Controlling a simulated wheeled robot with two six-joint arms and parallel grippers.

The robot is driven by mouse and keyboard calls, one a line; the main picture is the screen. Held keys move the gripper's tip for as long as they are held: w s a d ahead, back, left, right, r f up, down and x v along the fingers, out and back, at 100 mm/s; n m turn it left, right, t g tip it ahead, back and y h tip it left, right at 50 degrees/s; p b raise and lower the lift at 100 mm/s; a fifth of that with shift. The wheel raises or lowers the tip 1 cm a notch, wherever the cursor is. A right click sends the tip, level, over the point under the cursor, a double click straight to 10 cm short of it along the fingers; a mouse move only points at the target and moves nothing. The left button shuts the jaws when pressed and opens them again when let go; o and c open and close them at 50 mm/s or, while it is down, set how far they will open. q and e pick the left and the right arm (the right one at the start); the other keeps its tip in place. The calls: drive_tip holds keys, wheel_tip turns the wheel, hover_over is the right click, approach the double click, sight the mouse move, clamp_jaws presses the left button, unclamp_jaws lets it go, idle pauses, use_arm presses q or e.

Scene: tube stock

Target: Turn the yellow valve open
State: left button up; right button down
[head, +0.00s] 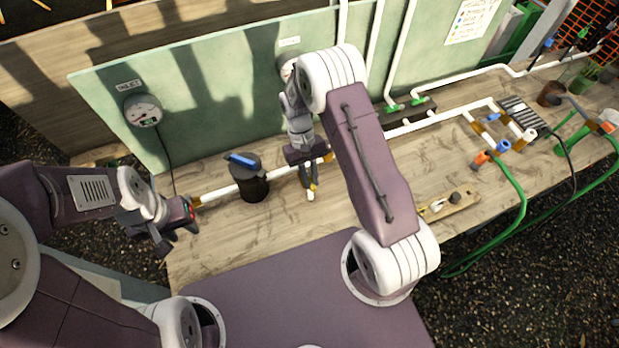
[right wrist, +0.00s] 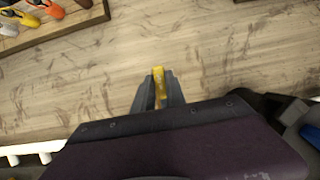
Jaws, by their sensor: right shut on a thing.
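The yellow valve's handle (right wrist: 158,75) shows as a narrow yellow strip between the fingertips in the right wrist view. My right gripper (right wrist: 158,92) is shut on it, with a dark finger on either side. The gripper hides most of the valve body. My left gripper (head: 176,238) is open and empty, off the bench's left end, apart from the valve.
A dark canister with a blue handle (head: 252,184) stands left of the valve. A pressure gauge (head: 143,110) is on the green panel (head: 205,90). A wooden tray (head: 452,208) with small items lies to the right. Green hoses (head: 515,190) run further right. The bench front is mostly clear.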

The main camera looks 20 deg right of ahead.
idle(0.3)
drive_tip(key=c, duration=1.4)
unclamp_jaws()
drive_tip(key=shift+o, duration=0.2)
drive_tip(key=b+v, duration=0.2)
drive_tip(key=v, duration=0.6)
drive_tip(key=shift+w+r, duration=0.1)
drive_tip(key=shift+r, duration=0.05)
drive_tip(key=shift+w+r, duration=0.15)
drive_tip(key=shift+r, duration=0.25)
